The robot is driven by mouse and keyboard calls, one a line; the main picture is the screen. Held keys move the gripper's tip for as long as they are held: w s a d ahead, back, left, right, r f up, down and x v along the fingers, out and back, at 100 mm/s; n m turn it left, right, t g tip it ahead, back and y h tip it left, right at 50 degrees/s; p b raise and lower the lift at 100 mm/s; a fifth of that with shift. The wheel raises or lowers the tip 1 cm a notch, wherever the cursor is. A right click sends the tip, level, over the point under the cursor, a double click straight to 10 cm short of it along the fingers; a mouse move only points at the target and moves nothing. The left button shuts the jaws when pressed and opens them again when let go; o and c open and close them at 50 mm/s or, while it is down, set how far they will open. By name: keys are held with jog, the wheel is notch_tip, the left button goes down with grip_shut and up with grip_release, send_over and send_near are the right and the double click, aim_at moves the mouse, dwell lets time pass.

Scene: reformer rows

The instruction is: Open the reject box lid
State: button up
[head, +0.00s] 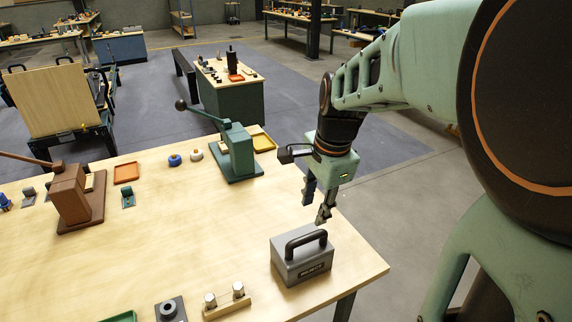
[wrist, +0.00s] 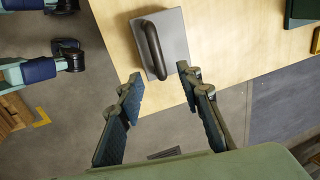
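The reject box (head: 301,257) is a small grey box with a label on its front. It stands near the right corner of the wooden table. Its lid is down, with a thick black arched handle (head: 305,241) on top. In the wrist view the box (wrist: 172,36) and its handle (wrist: 153,50) lie just beyond my fingertips. My gripper (head: 317,207) is above and behind the box in the head view, pointing down. Its two fingers are spread apart in the wrist view (wrist: 160,86), with nothing between them. The gripper does not touch the handle.
The wooden table (head: 150,245) has clear room left of the box. A small stand with two metal cylinders (head: 227,300) is front left of the box. A green lever press (head: 233,150) stands further back. The table's right edge is close to the box.

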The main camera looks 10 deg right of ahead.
aim_at(308, 236)
jog(key=x, duration=0.5)
jog(key=b+x, duration=0.1)
jog(key=x, duration=0.5)
jog(key=shift+s, duration=0.25)
jog(key=shift+c, duration=0.3)
grip_shut()
